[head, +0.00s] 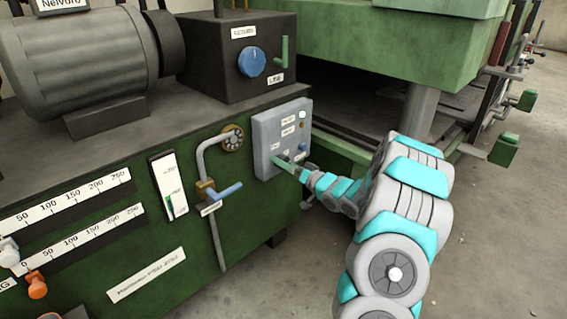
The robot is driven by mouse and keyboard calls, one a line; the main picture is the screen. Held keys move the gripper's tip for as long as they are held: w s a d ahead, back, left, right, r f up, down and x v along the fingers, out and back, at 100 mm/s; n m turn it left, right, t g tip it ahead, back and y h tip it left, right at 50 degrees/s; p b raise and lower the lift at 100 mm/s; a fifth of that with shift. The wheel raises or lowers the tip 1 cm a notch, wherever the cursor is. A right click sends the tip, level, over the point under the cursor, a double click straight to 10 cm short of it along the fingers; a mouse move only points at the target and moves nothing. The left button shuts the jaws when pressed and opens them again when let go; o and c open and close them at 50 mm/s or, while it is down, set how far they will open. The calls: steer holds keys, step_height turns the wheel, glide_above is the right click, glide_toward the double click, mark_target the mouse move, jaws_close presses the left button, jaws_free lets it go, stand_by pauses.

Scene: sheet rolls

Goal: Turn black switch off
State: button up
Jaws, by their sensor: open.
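A grey control box (268,130) is mounted on the front of the green machine. A green lever-like piece (283,164) shows at the lower part of the box. My gripper (305,174) is at the lower right corner of the box, close to this piece; whether they touch is unclear. The fingers are small and partly blend with the box. I cannot make out a black switch clearly; the lower right of the box is partly hidden by my gripper.
A black box with a large blue knob (252,62) and a green lever (284,52) stands above. A pipe with a blue-handled valve (222,192) is left of the control box. A grey motor (80,65) sits on top. Bare floor (490,230) lies to the right.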

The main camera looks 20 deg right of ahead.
steer(key=shift+w+a, duration=0.1)
steer(key=shift+w, duration=0.15)
steer(key=c, duration=1.4)
